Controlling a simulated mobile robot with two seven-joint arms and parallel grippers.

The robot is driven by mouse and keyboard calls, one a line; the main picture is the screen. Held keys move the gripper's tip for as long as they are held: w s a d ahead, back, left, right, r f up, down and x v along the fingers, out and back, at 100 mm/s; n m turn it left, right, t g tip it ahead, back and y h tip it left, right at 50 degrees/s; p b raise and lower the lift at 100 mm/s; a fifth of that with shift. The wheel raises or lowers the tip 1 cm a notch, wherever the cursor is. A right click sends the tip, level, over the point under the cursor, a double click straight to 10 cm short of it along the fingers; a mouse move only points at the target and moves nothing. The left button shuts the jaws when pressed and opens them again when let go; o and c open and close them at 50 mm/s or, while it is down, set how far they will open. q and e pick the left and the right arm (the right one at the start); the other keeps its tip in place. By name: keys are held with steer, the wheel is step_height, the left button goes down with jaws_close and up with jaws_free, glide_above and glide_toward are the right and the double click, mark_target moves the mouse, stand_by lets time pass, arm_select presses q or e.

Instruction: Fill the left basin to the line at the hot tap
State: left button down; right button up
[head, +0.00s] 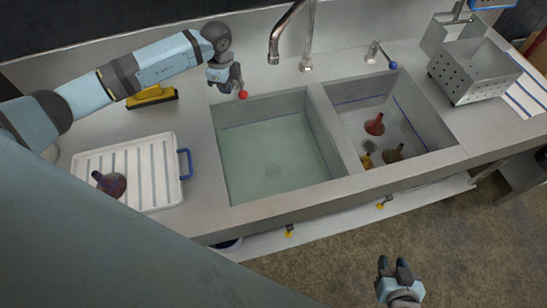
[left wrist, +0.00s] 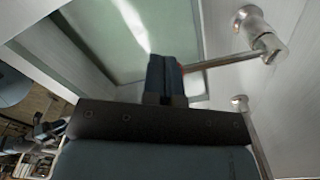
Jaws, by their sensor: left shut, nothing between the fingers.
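The left basin (head: 225,190) holds pale green water (head: 275,160). A blue line (head: 262,118) runs along its back wall, above the water surface. The hot tap's red knob (head: 243,95) is at the basin's back left corner. My left gripper (head: 238,82) is shut and empty, right at the knob; I cannot tell whether they touch. In the left wrist view its fingers (left wrist: 165,75) are beside a metal lever (left wrist: 225,62). The spout (head: 275,50) shows no clear stream in the head view. My right gripper (head: 394,265) is open and empty, in front of the counter.
The right basin (head: 440,160) holds a red funnel (head: 375,124) and darker ones. A blue-knobbed tap (head: 392,65) stands behind it. A white tray (head: 150,190) with a dark funnel (head: 108,183) is left. A perforated metal box (head: 480,75) stands right. Yellow-handled valves (head: 289,231) are below.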

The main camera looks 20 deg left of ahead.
arm_select(q)
steer(key=r+p, duration=0.2)
steer(key=r, duration=0.1)
steer(key=a+r+p, duration=0.1)
steer(key=r, duration=0.1)
steer(key=shift+s+r, duration=0.1)
steer(key=shift+s, duration=0.3)
